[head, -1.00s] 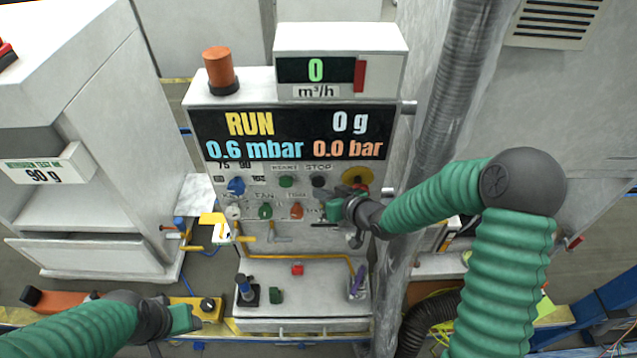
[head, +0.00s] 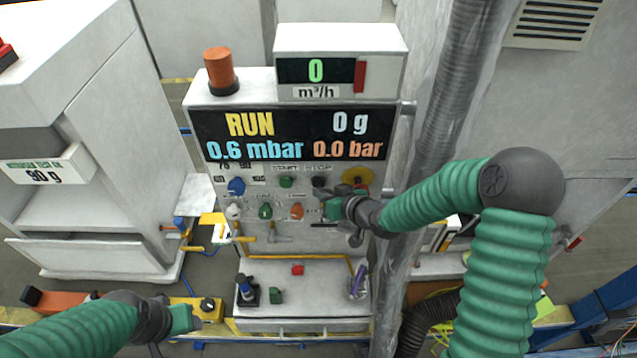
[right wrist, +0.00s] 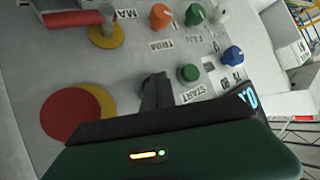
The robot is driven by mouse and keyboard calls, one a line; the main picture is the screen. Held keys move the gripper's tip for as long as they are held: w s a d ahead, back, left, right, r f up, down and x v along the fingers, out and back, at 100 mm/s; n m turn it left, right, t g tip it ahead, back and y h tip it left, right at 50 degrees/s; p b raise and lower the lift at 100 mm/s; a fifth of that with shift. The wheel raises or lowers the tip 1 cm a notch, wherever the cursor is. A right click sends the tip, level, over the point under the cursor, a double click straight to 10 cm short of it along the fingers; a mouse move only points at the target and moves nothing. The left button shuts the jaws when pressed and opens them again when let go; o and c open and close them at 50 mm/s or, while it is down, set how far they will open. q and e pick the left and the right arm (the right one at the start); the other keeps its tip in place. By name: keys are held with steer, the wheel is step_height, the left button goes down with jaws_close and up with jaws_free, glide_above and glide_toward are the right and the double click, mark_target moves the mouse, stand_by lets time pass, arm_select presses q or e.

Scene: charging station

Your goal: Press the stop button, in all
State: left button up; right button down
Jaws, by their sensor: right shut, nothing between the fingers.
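The black stop button (head: 319,182) is on the upright control panel, under the STOP label (head: 318,168) and right of the green start button (head: 286,182). My right gripper (head: 322,195) is shut and empty, with its tip at or just below the stop button. I cannot tell whether they touch. The display (head: 292,134) reads RUN. My left gripper (head: 183,318) is low at the left, away from the panel.
A yellow disc (head: 357,176) with a red round button (right wrist: 70,115) is right of the stop button. Coloured knobs sit below. A thick grey pipe (head: 440,120) stands close on the panel's right. A white cabinet (head: 100,130) stands at the left.

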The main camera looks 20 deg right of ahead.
steer(key=shift+w+d+r, duration=0.1)
steer(key=shift+w+d, duration=0.1)
steer(key=shift+w, duration=0.45)
stand_by(0.6)
steer(key=shift+s, duration=0.1)
steer(key=shift+s+a, duration=0.25)
steer(key=shift+s, duration=0.55)
steer(key=shift+s+a, duration=0.25)
steer(key=shift+s, duration=0.55)
steer(key=shift+s+a, duration=0.25)
steer(key=shift+s, duration=0.55)
steer(key=shift+s+a, duration=0.25)
steer(key=shift+s, duration=0.55)
